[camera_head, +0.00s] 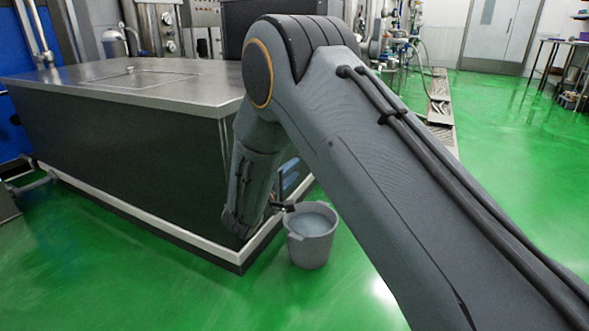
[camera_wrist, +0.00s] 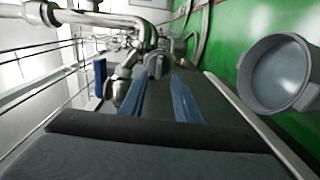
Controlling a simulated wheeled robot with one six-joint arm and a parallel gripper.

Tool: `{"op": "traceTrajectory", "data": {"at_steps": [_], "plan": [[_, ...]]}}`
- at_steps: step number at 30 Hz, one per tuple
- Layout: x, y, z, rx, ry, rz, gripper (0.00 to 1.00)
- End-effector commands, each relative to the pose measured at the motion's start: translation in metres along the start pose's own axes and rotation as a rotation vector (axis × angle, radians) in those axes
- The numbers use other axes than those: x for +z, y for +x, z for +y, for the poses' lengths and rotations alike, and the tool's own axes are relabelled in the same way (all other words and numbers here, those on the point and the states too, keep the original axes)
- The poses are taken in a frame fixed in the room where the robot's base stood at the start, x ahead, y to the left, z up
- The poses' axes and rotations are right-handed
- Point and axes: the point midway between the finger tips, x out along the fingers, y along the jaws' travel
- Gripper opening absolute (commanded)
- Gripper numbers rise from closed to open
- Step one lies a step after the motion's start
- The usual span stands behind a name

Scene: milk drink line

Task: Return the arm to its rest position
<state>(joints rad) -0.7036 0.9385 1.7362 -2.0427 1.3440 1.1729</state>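My arm reaches from the lower right of the head view, bends at a large joint and hangs down beside the dark steel-topped tank. A grey bucket (camera_head: 312,242) stands upright on the floor just right of that corner. The bucket also shows at the right of the wrist view (camera_wrist: 276,78), apart from the fingers.
The steel-topped tank (camera_head: 120,88) fills the left, close to my forearm. Pipes (camera_wrist: 105,20) and a valve appear in the wrist view. A floor drain (camera_head: 440,97) runs at the back. Open green floor (camera_head: 510,180) lies to the right.

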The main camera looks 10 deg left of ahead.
Motion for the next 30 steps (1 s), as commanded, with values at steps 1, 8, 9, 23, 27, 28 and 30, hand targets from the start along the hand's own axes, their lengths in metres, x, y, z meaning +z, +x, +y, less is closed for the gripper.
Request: {"op": "traceTrajectory", "data": {"at_steps": [1,8,9,23,27,28,30], "plan": [[0.0,0.0,0.0,0.0,0.0,0.0,0.29],[0.011,-0.002,0.008,-0.021,-0.004,-0.035,0.29],[0.019,-0.003,0.014,-0.038,-0.005,-0.061,0.29],[0.182,-0.112,0.068,-0.566,0.013,-0.486,0.29],[0.217,-0.169,0.073,-0.767,0.063,-0.552,0.29],[0.222,-0.181,0.074,-0.81,0.078,-0.561,0.29],[0.234,-0.212,0.076,-0.912,0.114,-0.577,0.29]]}}
